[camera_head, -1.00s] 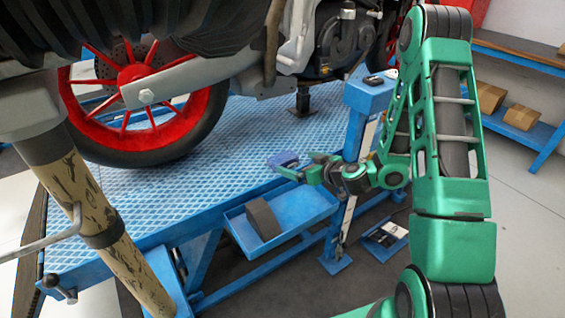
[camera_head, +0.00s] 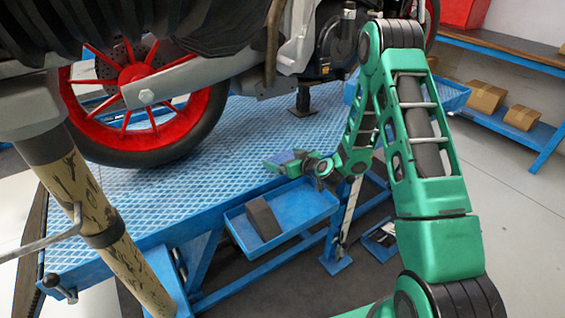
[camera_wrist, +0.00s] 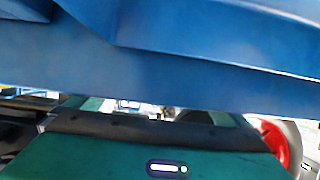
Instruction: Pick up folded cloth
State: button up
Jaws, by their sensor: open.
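The folded cloth (camera_head: 287,157) is a small dark-blue piece on the edge of the blue lift platform in the head view, partly hidden by my gripper (camera_head: 280,163). My gripper is open, its green fingers low and level at the cloth. Whether they touch it cannot be told. In the wrist view a large blurred blue surface (camera_wrist: 200,65) fills the upper part, very close to the camera; I cannot tell for sure whether it is the cloth.
The ribbed blue platform (camera_head: 235,135) carries a motorcycle with a red-spoked wheel (camera_head: 130,75) close on the left. Below the platform edge, a blue tray (camera_head: 312,204) holds a dark grey block (camera_head: 262,217). Cardboard boxes (camera_head: 486,97) stand on a blue shelf at right.

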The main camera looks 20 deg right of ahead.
jog(key=shift+w+a+f, duration=0.1)
jog(key=shift+w, duration=0.15)
jog(key=c, duration=0.9)
